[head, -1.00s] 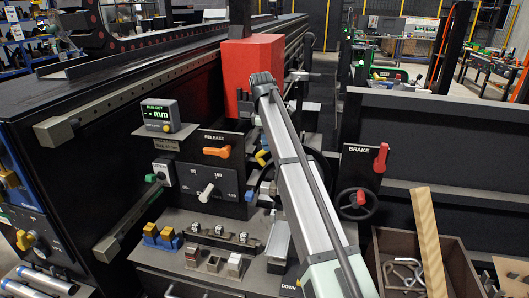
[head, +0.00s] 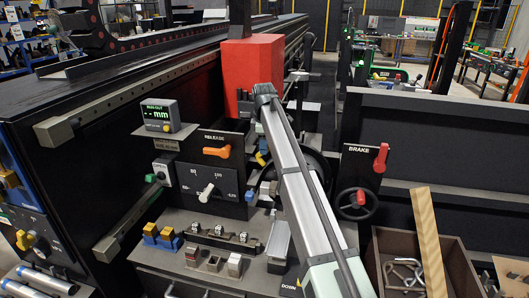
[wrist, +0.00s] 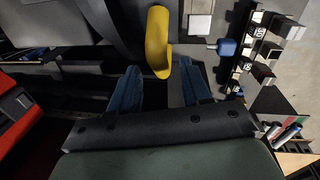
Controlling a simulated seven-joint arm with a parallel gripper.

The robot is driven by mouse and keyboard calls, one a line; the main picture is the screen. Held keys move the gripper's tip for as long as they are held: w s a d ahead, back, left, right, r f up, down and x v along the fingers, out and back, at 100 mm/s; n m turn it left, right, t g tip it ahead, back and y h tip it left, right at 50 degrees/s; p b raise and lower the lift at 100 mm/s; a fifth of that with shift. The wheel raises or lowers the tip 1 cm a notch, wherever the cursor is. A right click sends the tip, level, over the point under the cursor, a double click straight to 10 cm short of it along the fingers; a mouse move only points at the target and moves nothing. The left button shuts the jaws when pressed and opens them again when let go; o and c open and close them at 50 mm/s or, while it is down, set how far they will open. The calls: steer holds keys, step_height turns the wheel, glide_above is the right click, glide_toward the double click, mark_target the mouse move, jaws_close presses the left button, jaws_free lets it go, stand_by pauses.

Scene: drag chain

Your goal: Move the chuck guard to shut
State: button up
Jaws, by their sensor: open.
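My gripper (wrist: 162,88) shows in the wrist view as two blue fingers standing apart, with a gap between them. A curved yellow handle (wrist: 158,35) rises just beyond the fingers, in line with the gap; I cannot tell whether it touches either finger. A small yellow part (head: 262,157) shows in the head view just left of my arm, likely the same handle. No part is clearly marked as the chuck guard, and I cannot tell its position. A dark round part (head: 320,165) behind my arm is mostly hidden. My arm hides the gripper in the head view.
A red block (head: 252,75) stands behind my arm. Left are a RELEASE panel with an orange lever (head: 217,152) and a dial panel with a white lever (head: 206,192). Right are a BRAKE panel with a red handle (head: 381,158), a handwheel (head: 357,203) and an open bin (head: 463,272).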

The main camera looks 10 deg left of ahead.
steer(key=shift+w+f, duration=0.15)
steer(key=shift+f, duration=0.8)
steer(key=shift+w+f, duration=0.1)
steer(key=shift+f, duration=0.8)
jaws_close()
